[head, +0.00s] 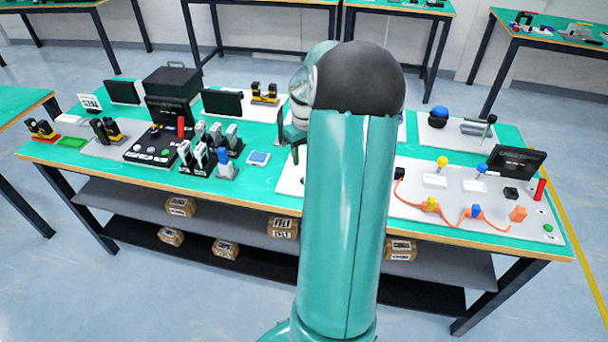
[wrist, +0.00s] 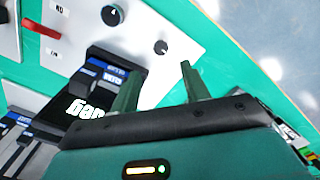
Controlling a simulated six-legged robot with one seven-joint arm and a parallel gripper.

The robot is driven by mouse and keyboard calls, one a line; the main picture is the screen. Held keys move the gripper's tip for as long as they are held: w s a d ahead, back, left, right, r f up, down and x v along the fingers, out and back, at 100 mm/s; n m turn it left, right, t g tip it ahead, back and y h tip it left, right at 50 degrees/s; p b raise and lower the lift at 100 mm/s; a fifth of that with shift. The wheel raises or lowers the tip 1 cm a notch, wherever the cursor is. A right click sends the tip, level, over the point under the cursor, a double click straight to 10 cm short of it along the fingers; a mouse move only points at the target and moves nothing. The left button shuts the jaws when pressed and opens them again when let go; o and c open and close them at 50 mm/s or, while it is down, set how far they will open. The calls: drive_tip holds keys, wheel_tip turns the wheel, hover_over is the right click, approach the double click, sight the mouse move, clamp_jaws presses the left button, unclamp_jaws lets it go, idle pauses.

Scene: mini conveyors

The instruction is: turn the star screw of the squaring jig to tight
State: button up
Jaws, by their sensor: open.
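My gripper (wrist: 163,66) is open and empty, its two green fingers apart in the wrist view. A small black round knob (wrist: 161,47) with a pale mark sits near the corner of a white plate (wrist: 190,52), in line with the gap between my fingertips. It shows no contact with them. A larger black dial (wrist: 112,15) sits further left on the plate. I cannot tell which part is the star screw or which fixture is the squaring jig. In the head view my gripper (head: 296,150) is partly hidden behind my arm, which covers much of the middle of the bench.
Black blocks with blue labels (wrist: 105,75) stand close left of my fingers. A red piece (wrist: 40,27) is at the far left. The head view shows a crowded bench (head: 120,165), with a black screen (head: 515,162) and orange cable (head: 405,205) at right.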

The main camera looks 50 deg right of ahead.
wheel_tip(320, 180, down, 9)
drive_tip(key=shift+a+r, duration=0.1)
drive_tip(key=shift+r, duration=0.1)
drive_tip(key=shift+c, duration=0.3)
drive_tip(key=c, duration=0.9)
